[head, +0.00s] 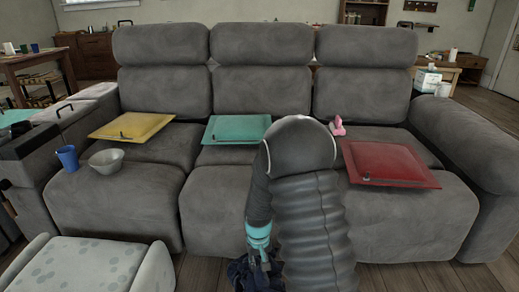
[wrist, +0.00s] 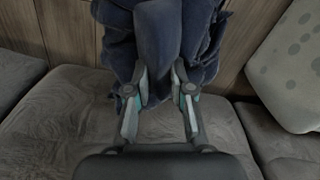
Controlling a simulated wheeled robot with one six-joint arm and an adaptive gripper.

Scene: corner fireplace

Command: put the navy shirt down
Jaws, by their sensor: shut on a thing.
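The navy shirt (head: 246,275) is a dark, crumpled bundle at the bottom of the head view, in front of the middle sofa seat and cut off by the frame edge. My gripper (head: 262,263) is just above it, pointing down. In the wrist view my gripper (wrist: 159,74) is shut on the shirt (wrist: 157,32), with folds bunched between and beyond the fingers. The shirt shows against the wooden floor and the seat's edge. I cannot tell whether its lower part touches anything.
The grey sofa (head: 225,205) bears yellow (head: 133,126), teal (head: 236,129) and red (head: 390,164) cushions, a blue cup (head: 67,158), a grey bowl (head: 105,162) and a pink object (head: 338,127). A patterned footstool (head: 85,268) stands front left. Wooden floor (head: 395,278) shows in front.

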